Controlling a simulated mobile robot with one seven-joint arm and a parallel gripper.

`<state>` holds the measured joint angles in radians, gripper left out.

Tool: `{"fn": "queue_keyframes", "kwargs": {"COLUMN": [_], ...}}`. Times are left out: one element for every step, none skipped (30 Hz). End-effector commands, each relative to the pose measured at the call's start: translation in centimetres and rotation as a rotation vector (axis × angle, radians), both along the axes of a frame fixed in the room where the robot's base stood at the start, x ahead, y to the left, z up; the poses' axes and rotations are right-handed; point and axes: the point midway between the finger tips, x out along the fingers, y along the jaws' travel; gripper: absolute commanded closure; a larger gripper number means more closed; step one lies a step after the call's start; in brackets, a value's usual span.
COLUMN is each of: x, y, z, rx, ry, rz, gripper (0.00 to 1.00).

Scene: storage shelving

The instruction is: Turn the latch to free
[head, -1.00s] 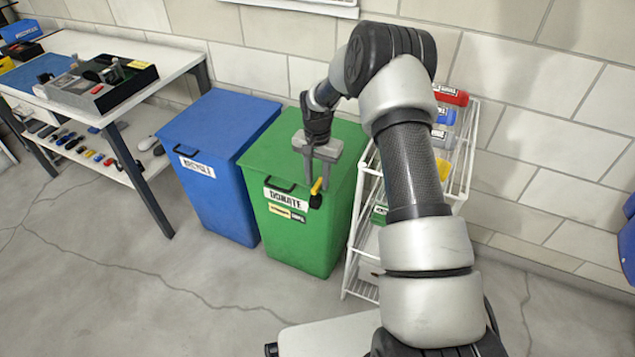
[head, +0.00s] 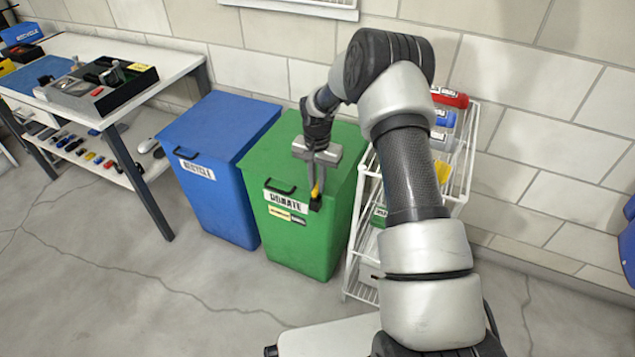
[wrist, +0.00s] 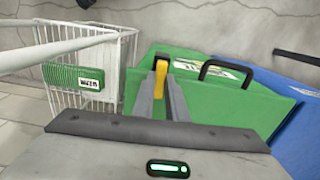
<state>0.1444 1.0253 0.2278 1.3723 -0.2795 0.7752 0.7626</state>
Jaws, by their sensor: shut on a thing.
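The latch is a yellow handle (head: 315,191) on a dark mount at the front edge of the green donate bin (head: 315,240). My gripper (head: 317,184) points down at it from above the lid, with its fingers close together. In the wrist view the yellow handle (wrist: 160,76) stands between the fingertips (wrist: 161,88), and my gripper is shut on it. The fingers hide part of the handle and its mount. The handle looks nearly upright in the head view. The lid is shut.
A black lid handle (head: 280,188) sits just left of the latch. The blue recycle bin (head: 215,180) stands to the left, and a white wire rack (head: 365,240) stands close on the right. A workbench (head: 160,62) is at the far left. Floor in front is clear.

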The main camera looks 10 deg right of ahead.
Motion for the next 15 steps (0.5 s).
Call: {"fn": "queue_keyframes", "kwargs": {"x": [0.03, 0.05, 0.06, 0.09, 0.11, 0.13, 0.15, 0.17, 0.20, 0.22, 0.24, 0.26, 0.28, 0.29, 0.30], "y": [0.05, 0.08, 0.11, 0.15, 0.18, 0.24, 0.27, 0.32, 0.37, 0.42, 0.47, 0.54, 0.58, 0.64, 0.71], "z": [0.03, 0.04, 0.04, 0.04, 0.05, 0.05, 0.05, 0.05, 0.06, 0.06, 0.06, 0.06, 0.07, 0.07, 0.07], "rx": [0.000, 0.000, 0.000, 0.000, 0.000, 0.000, 0.001, 0.001, 0.001, 0.001, 0.001, 0.001, 0.001, 0.001, 0.001], "ry": [0.000, 0.000, 0.000, 0.000, 0.000, 0.000, -0.001, -0.001, -0.001, -0.001, -0.001, -0.001, -0.001, -0.001, -0.001], "rz": [0.020, 0.034, 0.057, 0.075, 0.096, 0.125, 0.149, 0.173, 0.208, 0.235, 0.263, 0.302, 0.330, 0.359, 0.398], "gripper": [1.00, 1.00, 1.00, 1.00, 1.00, 1.00, 1.00, 1.00, 1.00, 1.00, 1.00, 1.00, 1.00, 1.00, 1.00]}}
